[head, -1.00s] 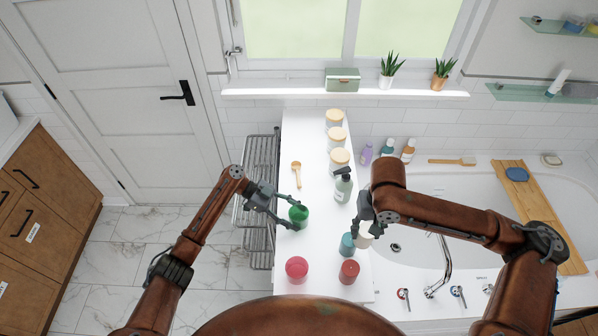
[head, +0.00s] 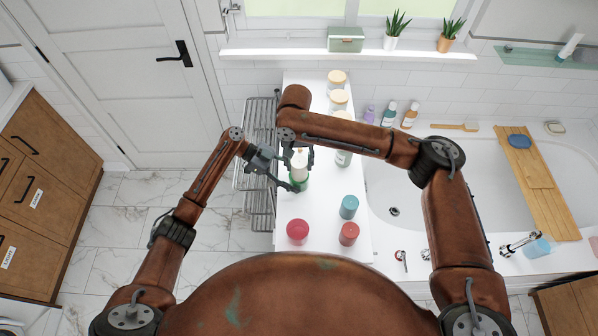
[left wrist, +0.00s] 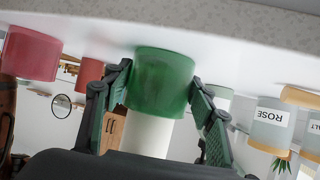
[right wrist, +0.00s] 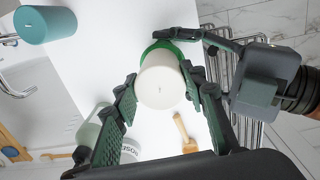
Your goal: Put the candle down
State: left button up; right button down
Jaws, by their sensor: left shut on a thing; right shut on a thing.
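The white candle (head: 299,163) is upright, held between the fingers of my right gripper (head: 297,156). It also shows in the right wrist view (right wrist: 160,88).
Lidded jars (head: 338,97) stand behind. A wire rack (head: 253,200) is left, the bathtub (head: 480,190) right.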

aim_at(300, 175)
pick_arm(q)
jog(key=shift+s+f, duration=0.1)
pick_arm(e)
notch_tip(300, 175, down, 5)
dwell(0.3)
jog(key=shift+f, duration=0.15)
pick_arm(q)
jog(key=shift+s+d+r, duration=0.15)
jog(key=shift+s+r, duration=0.05)
pick_arm(e)
jog(key=shift+s+d+f, duration=0.2)
jog(key=shift+s+f, duration=0.1)
jog(key=shift+f, duration=0.35)
jog(key=c, duration=1.7)
grip_release()
pick_arm(q)
jog(key=shift+w+a+f, duration=0.1)
jog(key=shift+a+f, duration=0.1)
pick_arm(e)
jog(key=o, duration=0.5)
jog(key=shift+w+a+f, duration=0.15)
jog(key=shift+w, duration=0.05)
